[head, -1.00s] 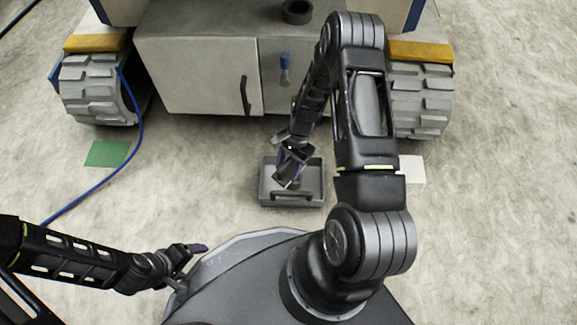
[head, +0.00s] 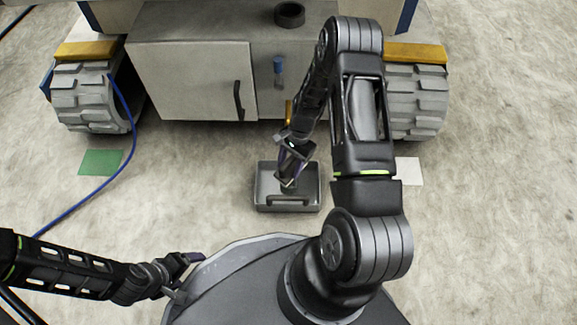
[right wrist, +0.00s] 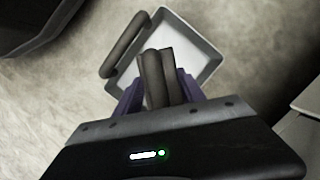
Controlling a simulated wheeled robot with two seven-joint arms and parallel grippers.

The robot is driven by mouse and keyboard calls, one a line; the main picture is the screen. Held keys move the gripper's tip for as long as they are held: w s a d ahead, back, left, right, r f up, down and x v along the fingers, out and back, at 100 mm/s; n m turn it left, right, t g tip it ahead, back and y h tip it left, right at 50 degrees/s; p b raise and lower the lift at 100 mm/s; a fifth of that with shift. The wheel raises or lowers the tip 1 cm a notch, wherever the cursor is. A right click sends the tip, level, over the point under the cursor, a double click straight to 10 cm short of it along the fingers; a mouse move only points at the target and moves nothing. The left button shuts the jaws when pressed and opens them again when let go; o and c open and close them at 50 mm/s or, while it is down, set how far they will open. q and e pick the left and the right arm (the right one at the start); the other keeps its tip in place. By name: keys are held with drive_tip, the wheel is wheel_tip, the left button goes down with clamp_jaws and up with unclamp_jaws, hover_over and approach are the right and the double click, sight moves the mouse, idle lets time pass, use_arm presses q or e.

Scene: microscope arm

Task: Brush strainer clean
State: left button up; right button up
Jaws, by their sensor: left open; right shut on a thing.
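A grey open tray (head: 262,198) with a bar handle on its near side stands on the floor in front of the vehicle. It also shows in the right wrist view (right wrist: 205,45). My right gripper (head: 287,178) points down over the tray. Its purple fingers (right wrist: 158,92) are shut on a dark grey-brown thing (right wrist: 152,75) with a rounded bar; I cannot tell whether this is the strainer. My left gripper (head: 190,262) is open, low at the left, away from the tray.
A grey cabinet (head: 190,85) with a black handle stands between two treaded wheels (head: 92,98). A black ring (head: 289,14) sits on top. A green patch (head: 100,162), a white patch (head: 408,171) and a blue cable (head: 95,205) lie on the floor.

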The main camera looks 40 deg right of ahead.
sight(283, 173)
drive_tip(key=shift+s+a+p, duration=0.2)
drive_tip(key=shift+a+p, duration=0.05)
drive_tip(key=shift+a, duration=0.5)
drive_tip(key=shift+s+a+p, duration=0.2)
drive_tip(key=shift+a, duration=0.5)
drive_tip(key=shift+d+f, duration=0.1)
drive_tip(key=shift+w+d+b, duration=0.2)
drive_tip(key=shift+d+b, duration=0.1)
drive_tip(key=shift+d, duration=0.4)
drive_tip(key=shift+w+d+b, duration=0.2)
drive_tip(key=shift+d+b, duration=0.1)
drive_tip(key=shift+d, duration=0.4)
drive_tip(key=shift+s+a, duration=0.1)
drive_tip(key=shift+a, duration=0.05)
drive_tip(key=shift+s+a+p, duration=0.15)
drive_tip(key=shift+a+p, duration=0.15)
drive_tip(key=shift+a, duration=0.4)
drive_tip(key=shift+s+a+p, duration=0.15)
drive_tip(key=shift+a+p, duration=0.1)
drive_tip(key=shift+a, duration=0.4)
drive_tip(key=shift+d, duration=0.1)
drive_tip(key=shift+w+d+b, duration=0.2)
drive_tip(key=shift+d+b, duration=0.1)
drive_tip(key=shift+d, duration=0.4)
drive_tip(key=shift+w+d+b, duration=0.2)
drive_tip(key=shift+d+b, duration=0.05)
drive_tip(key=shift+d, duration=0.45)
drive_tip(key=shift+a, duration=0.1)
